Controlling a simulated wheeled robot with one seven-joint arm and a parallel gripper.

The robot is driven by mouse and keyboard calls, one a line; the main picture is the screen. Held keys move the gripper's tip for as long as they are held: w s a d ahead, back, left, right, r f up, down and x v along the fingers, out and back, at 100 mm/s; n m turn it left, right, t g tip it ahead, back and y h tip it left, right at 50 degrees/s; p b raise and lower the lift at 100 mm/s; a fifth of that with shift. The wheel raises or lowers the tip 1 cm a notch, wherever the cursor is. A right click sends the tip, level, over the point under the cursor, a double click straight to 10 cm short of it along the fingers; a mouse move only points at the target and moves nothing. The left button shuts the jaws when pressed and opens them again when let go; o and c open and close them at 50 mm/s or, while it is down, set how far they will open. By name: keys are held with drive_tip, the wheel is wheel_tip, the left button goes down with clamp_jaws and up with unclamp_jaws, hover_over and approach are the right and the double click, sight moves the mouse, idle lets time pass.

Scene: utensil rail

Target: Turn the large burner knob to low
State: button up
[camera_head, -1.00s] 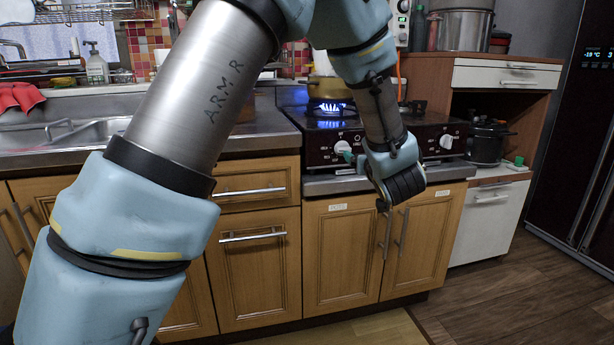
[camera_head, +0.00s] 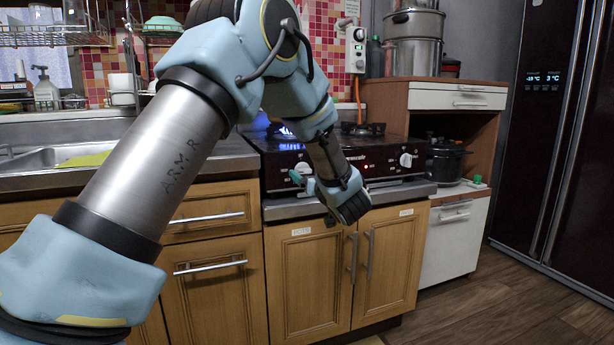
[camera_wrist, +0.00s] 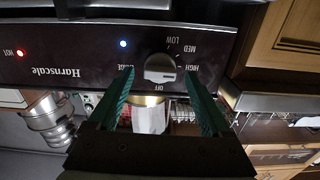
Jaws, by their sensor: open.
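In the wrist view a silver-grey burner knob (camera_wrist: 160,68) sits on the dark stove panel, with LOW, MED, HIGH and OFF printed around it, upside down. My gripper (camera_wrist: 158,76) is open, with one teal finger on each side of the knob in the picture; I cannot tell whether they touch it. The knob's bar lies roughly sideways; its exact setting is unclear. In the head view my gripper (camera_head: 297,177) is at the left knob (camera_head: 302,169), partly covering it. A second white knob (camera_head: 408,160) is at the panel's right. Blue flame light (camera_head: 275,128) shows at the left burner behind my arm.
A red light labelled HOT (camera_wrist: 19,53) and a blue light (camera_wrist: 123,43) glow on the panel. Wooden cabinet doors with bar handles (camera_head: 352,258) are below. A dark pot (camera_head: 446,160) stands in the shelf to the right. A dark fridge (camera_head: 545,110) is at far right.

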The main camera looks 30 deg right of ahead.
drive_tip(key=shift+w, duration=0.3)
drive_tip(key=shift+c, duration=0.4)
clamp_jaws()
idle(0.3)
